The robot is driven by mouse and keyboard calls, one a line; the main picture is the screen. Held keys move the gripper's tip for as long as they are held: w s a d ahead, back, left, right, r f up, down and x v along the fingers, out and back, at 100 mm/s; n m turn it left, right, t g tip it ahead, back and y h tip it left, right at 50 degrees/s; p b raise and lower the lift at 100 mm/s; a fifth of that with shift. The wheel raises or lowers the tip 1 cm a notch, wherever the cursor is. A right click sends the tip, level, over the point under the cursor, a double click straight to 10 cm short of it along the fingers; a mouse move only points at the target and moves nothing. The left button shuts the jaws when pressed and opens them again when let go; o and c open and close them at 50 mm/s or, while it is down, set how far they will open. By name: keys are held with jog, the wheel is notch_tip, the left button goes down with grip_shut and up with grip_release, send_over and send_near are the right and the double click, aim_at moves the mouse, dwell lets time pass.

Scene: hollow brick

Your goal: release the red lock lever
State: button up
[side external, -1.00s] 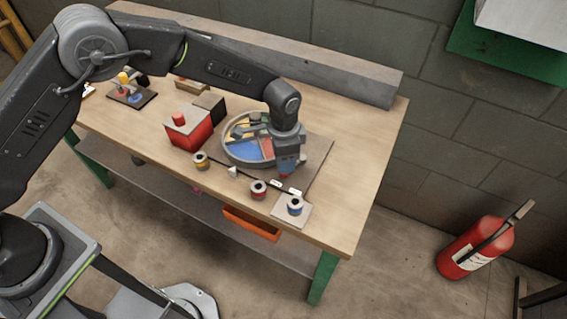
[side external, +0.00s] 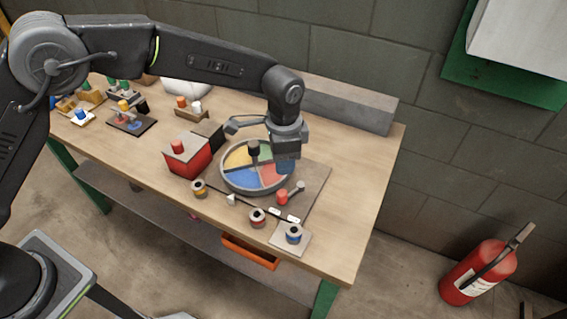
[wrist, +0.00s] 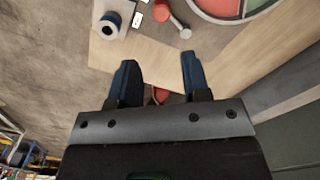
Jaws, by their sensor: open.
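The red lock lever (side external: 282,197) lies on the grey base plate near the right of the round turntable (side external: 228,183). Its red end is toward the front, and its grey arm points to the back right. It also shows at the top of the wrist view (wrist: 161,12), with its grey tip to the lower right of the red end. My gripper (side external: 286,166) is above the turntable's right rim, behind the lever and apart from it. In the wrist view its blue fingers (wrist: 158,60) are spread with nothing held between them. The turntable has coloured sectors and a dark centre knob.
A red box (side external: 188,157) with a red knob stands left of the turntable. Several spools, one on a pale plate (side external: 291,240), line the front. A grey beam (side external: 345,106) runs along the back edge. The bench's right end (side external: 350,210) is clear.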

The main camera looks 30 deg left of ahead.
aim_at(283, 196)
jog(key=s+d+m+y, duration=0.1)
jog(key=d+m, duration=0.2)
jog(key=m, duration=0.1)
jog(key=s+d+f+m+t+y, duration=0.1)
jog(key=s+d+m, duration=0.1)
jog(key=d+m, duration=0.1)
jog(key=s+d+m+y, duration=0.1)
jog(key=d+m, duration=0.2)
jog(key=m, duration=0.2)
jog(key=shift+s+f+t, duration=0.35)
jog(key=shift+s+t, duration=0.05)
jog(key=c, duration=0.7)
jog(key=shift+s+d+f+m+y, duration=0.1)
jog(key=shift+s+d+m+y, duration=0.15)
jog(key=shift+m, duration=0.25)
grip_shut()
jog(key=x, duration=1)
jog(key=shift+w+a, duration=0.1)
jog(key=shift+w, duration=0.1)
jog(key=shift+w+a, duration=0.3)
jog(key=shift+a, duration=0.25)
jog(key=shift+w+a, duration=0.3)
jog(key=shift+a, duration=0.25)
jog(key=shift+w+a, duration=0.35)
jog(key=shift+a, duration=0.3)
jog(key=shift+w+a+m+t, duration=0.2)
jog(key=shift+a+m+t, duration=0.2)
jog(key=shift+a+m, duration=0.45)
